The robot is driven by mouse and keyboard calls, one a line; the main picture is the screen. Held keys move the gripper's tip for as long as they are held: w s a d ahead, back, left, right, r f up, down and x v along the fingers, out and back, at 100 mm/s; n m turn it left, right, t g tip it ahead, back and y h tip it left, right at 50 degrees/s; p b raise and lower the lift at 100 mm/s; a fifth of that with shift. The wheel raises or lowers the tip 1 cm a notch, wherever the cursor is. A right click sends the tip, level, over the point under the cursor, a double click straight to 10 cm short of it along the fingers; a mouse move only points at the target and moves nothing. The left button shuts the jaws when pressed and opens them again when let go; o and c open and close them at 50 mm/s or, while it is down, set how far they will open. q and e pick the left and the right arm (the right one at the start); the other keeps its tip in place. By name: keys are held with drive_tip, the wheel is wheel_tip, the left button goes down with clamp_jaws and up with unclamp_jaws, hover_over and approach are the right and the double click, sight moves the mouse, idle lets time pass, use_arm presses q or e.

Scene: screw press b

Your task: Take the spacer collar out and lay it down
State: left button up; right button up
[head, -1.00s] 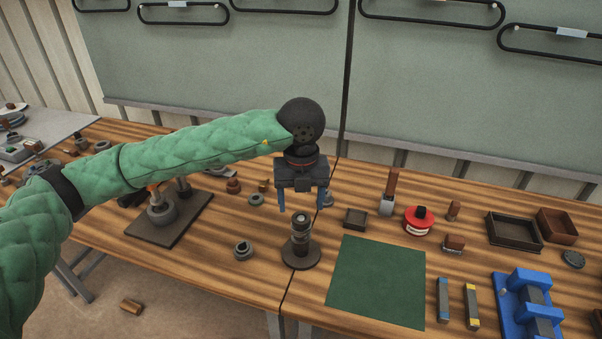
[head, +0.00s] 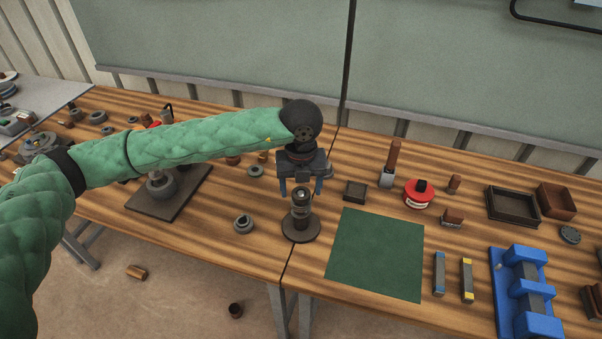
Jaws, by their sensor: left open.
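A dark upright post on a round base (head: 301,230) stands near the table's front edge, left of the green mat. Ring-like parts (head: 301,207) are stacked on it; I cannot tell for sure which is the spacer collar. My left gripper (head: 301,190) points down over the post, open. A separate grey ring-shaped part (head: 243,224) lies on the table to the left. My right gripper is not in view.
The green mat (head: 376,254) is bare. A small dark tray (head: 355,191), a red round container (head: 418,194) and a blue fixture (head: 524,291) stand nearby. A dark plate with a grey part (head: 165,189) lies to the left, below my arm.

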use_arm(q)
drive_tip(key=shift+w+f, duration=0.1)
drive_tip(key=shift+f, duration=0.25)
drive_tip(key=shift+c, duration=0.3)
drive_tip(key=c, duration=1.1)
drive_tip(key=shift+r, duration=1.65)
drive_tip(key=shift+r+b, duration=0.3)
drive_tip(key=shift+r, duration=0.5)
